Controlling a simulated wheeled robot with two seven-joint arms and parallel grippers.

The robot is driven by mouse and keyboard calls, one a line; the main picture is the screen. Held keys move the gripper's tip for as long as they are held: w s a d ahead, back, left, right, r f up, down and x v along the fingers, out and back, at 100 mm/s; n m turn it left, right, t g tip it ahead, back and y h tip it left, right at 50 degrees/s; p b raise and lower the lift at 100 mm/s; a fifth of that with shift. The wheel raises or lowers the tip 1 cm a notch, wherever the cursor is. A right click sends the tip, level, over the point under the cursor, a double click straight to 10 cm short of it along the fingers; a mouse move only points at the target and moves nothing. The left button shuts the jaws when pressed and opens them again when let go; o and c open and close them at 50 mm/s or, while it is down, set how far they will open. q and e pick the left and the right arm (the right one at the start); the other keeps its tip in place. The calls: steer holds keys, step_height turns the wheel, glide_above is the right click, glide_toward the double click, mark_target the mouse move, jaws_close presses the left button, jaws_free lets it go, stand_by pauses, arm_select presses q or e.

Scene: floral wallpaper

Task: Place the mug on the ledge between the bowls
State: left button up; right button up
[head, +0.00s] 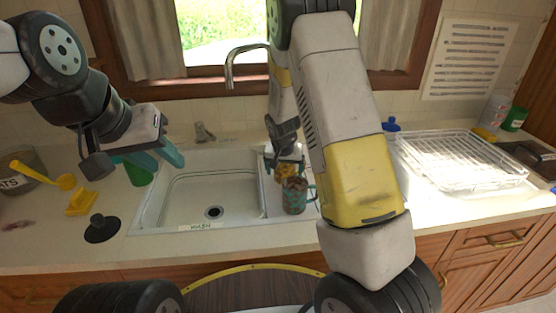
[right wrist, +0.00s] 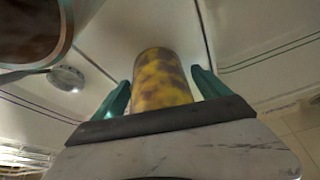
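A teal-and-brown mug (head: 294,196) with a teal handle stands on the divider ledge (head: 268,207) at the right of the sink's left bowl (head: 185,200). Behind it is a yellow-and-brown patterned cup-like thing (head: 284,173). My right gripper (head: 286,155) is just above and behind this thing. In the right wrist view, the yellow patterned thing (right wrist: 162,80) lies between my right gripper's green fingers (right wrist: 160,92), with narrow gaps beside it. My left gripper (head: 157,158) is open and empty at the sink's left. My right arm hides most of the right bowl.
A tall faucet (head: 232,68) stands behind the sink. A green cup (head: 139,174) is under my left gripper. A black stopper (head: 101,228) and yellow utensils lie on the left counter. A white wire rack (head: 460,158) fills the right counter. A brown-filled round vessel (right wrist: 30,35) shows close in the wrist view.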

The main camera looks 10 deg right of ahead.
steer(key=v, duration=1.1)
steer(key=s+d+r+n+y, duration=0.1)
steer(key=s+r, duration=0.4)
steer(key=s, duration=0.3)
steer(key=s+r+n+t+y, duration=0.1)
steer(key=s+r, duration=0.5)
steer(key=s, duration=0.3)
steer(key=s+d+r+n+y, duration=0.1)
steer(key=s+r, duration=0.5)
steer(key=s, duration=0.3)
steer(key=shift+d+n+t, duration=0.3)
steer(key=shift+t, duration=0.1)
